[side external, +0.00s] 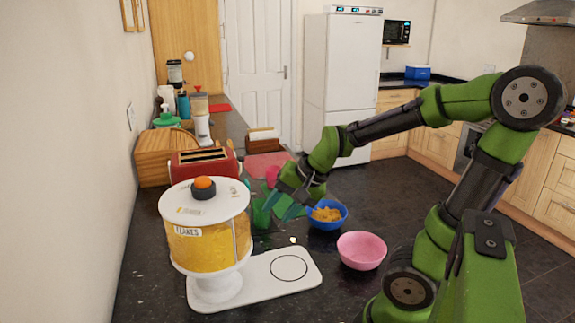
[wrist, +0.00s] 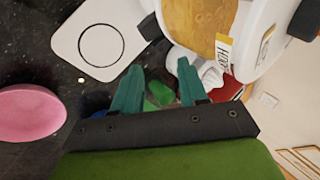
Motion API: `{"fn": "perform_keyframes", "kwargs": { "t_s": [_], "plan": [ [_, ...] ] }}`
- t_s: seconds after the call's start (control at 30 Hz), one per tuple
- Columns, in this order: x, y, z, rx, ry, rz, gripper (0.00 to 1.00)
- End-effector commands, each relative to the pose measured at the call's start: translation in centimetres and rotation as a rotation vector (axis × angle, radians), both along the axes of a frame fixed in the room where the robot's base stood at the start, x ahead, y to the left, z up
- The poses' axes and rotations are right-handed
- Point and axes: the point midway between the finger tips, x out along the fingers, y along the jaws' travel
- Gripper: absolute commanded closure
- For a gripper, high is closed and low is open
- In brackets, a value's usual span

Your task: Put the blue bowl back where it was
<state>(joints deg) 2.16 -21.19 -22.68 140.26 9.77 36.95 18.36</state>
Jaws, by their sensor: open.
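The blue bowl (side external: 327,216) stands on the dark counter with yellow-orange flakes in it. In the wrist view only a blue sliver (wrist: 98,114) shows at the edge of my gripper body. My gripper (side external: 280,207) is left of the bowl in the side view, with its teal fingers apart and nothing held between them. The spread fingers also show in the wrist view (wrist: 158,72). The flakes dispenser (side external: 207,245) stands at the front left. Its white base plate (side external: 255,288) bears an empty black ring mark.
A pink bowl (side external: 361,251) stands in front of the blue bowl. A green cup (side external: 261,213) is close to my fingers. A red toaster (side external: 203,163) and wooden bread box (side external: 160,152) stand behind the dispenser. A small pale crumb (side external: 292,240) lies on the counter.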

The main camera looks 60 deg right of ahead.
Motion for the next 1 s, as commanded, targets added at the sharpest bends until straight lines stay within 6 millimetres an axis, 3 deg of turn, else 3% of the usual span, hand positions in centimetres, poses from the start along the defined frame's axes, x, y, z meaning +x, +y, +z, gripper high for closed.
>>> {"fn": "perform_keyframes", "kwargs": {
  "t_s": [0.03, 0.1, 0.2, 0.3, 0.47, 1.0],
  "plan": [
    [-0.4, 2.8, 1.8, -0.052, -0.041, 0.142, 0.57],
    [-1.4, 5.9, 3.3, -0.132, -0.074, 0.314, 0.57],
    [-3.1, 9.1, 4.8, -0.245, -0.11, 0.501, 0.57],
    [-4.4, 11.0, 5.6, -0.332, -0.13, 0.624, 0.57],
    [-5.3, 12.0, 5.8, -0.388, -0.136, 0.694, 0.57],
    [-5.2, 11.9, 5.9, -0.385, -0.137, 0.691, 0.57]
  ]
}}
